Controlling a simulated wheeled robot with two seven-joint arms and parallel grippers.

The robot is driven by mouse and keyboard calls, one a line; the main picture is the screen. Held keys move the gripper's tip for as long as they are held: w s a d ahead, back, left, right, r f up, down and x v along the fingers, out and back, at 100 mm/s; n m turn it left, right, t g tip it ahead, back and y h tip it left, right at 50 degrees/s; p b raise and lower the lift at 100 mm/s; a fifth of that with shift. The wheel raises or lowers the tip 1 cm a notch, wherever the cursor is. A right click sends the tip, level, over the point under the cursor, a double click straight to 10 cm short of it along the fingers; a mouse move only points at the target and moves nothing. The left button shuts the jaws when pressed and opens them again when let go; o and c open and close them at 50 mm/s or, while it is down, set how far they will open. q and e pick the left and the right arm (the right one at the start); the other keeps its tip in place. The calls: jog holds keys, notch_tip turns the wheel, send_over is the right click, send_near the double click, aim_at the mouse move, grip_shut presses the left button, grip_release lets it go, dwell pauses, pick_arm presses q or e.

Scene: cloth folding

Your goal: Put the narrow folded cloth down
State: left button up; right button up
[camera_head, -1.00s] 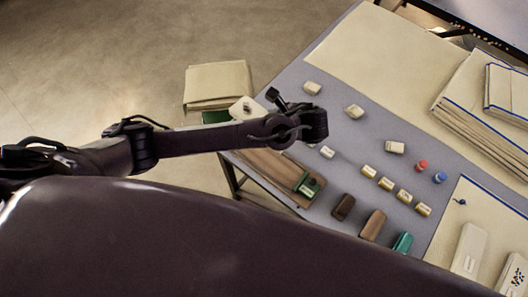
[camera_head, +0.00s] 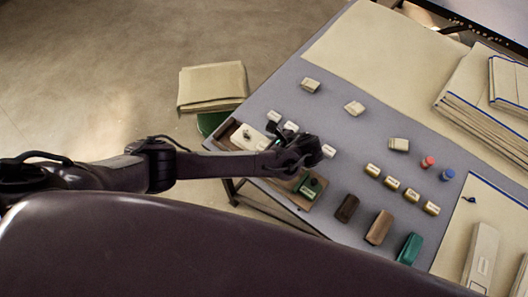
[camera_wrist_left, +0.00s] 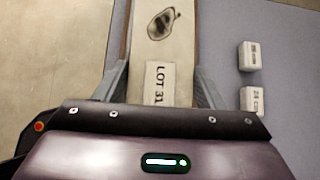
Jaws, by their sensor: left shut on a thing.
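The narrow folded cloth is pale, with a dark ring-shaped mark, and shows in the head view (camera_head: 247,138) at the table's left edge. In the left wrist view the narrow folded cloth (camera_wrist_left: 180,45) runs away from me between the fingers, with a "LOT 31" label near the palm. My left gripper (camera_head: 279,140) is shut on it; its fingers show on both sides in the left wrist view (camera_wrist_left: 161,84). A brown wooden board (camera_head: 225,134) lies under or just below the cloth; I cannot tell whether they touch. My right gripper is not in view.
The grey table (camera_head: 330,115) holds small white blocks (camera_head: 310,85), several gold-banded pieces (camera_head: 392,183), and red (camera_head: 428,162) and blue (camera_head: 447,174) pieces. A green stamp-like block (camera_head: 309,185) stands beside my gripper. A folded beige cloth stack (camera_head: 212,87) sits off the table's left edge.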

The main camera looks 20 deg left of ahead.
pick_arm(q)
jog(key=shift+f, duration=1.95)
jog(key=shift+f, duration=0.15)
jog(key=o, duration=1.1)
jog(key=shift+r, duration=0.2)
jog(key=b+v, duration=0.1)
jog(key=v, duration=1.1)
jog(key=shift+d, duration=0.1)
